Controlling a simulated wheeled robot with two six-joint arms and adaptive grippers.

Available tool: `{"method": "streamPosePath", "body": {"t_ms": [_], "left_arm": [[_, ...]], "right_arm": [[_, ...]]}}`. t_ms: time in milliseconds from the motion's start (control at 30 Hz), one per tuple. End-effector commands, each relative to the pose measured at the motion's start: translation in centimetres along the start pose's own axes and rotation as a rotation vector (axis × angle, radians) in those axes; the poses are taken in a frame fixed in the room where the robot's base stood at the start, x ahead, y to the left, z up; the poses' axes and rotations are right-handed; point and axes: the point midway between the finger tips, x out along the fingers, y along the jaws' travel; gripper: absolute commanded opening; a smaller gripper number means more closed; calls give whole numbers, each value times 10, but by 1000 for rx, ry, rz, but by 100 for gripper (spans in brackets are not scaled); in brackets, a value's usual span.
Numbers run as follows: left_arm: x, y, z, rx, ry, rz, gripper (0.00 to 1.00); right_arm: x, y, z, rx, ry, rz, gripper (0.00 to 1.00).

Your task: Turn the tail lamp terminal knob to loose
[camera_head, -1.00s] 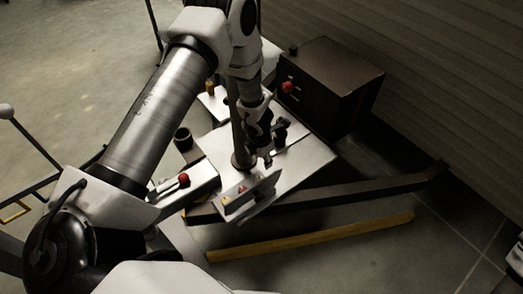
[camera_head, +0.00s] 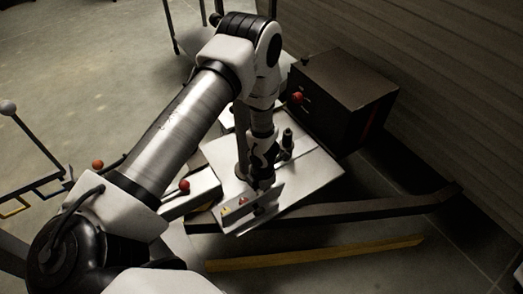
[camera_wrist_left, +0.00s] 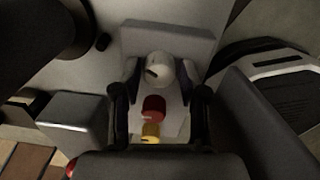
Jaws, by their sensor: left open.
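A small upright metal panel (camera_head: 272,197) stands at the front edge of a pale plate. It carries a yellow knob (camera_head: 226,211) and a red knob (camera_head: 242,202). The left wrist view shows a row of a pale round knob (camera_wrist_left: 158,69) with a dark mark, a red knob (camera_wrist_left: 153,108) and a yellow knob (camera_wrist_left: 151,132). I cannot read which is the tail lamp terminal. My left gripper (camera_wrist_left: 160,95) is open, with its fingers on both sides of the pale knob; contact is unclear. In the head view my left gripper (camera_head: 262,184) hides part of the panel. My right gripper is not in view.
A dark box (camera_head: 345,90) with a red knob (camera_head: 297,98) stands behind the plate (camera_head: 310,180). A dark beam (camera_head: 380,203) and a yellow bar (camera_head: 315,257) lie in front. A red-knobbed lever (camera_head: 184,187) is left of the panel.

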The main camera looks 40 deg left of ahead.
Motion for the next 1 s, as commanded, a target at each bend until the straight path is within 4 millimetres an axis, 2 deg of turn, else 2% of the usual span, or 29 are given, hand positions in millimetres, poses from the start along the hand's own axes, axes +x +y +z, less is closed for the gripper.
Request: {"method": "streamPosePath", "body": {"t_ms": [33, 267, 300, 367, 400, 767, 1000], "left_arm": [[5, 0, 0, 1, 0, 0, 43], [3, 0, 0, 0, -1, 0, 43], [3, 0, 0, 0, -1, 0, 28], [3, 0, 0, 0, -1, 0, 7], [3, 0, 0, 0, -1, 0, 0], [2, 0, 0, -31, 1, 0, 0], [1, 0, 0, -148, 6, 0, 0]], "right_arm": [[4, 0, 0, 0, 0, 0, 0], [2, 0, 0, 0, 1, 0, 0], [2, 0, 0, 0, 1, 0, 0], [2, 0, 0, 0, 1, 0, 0], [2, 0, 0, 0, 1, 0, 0], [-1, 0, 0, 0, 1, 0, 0], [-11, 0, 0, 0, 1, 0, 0]]}}
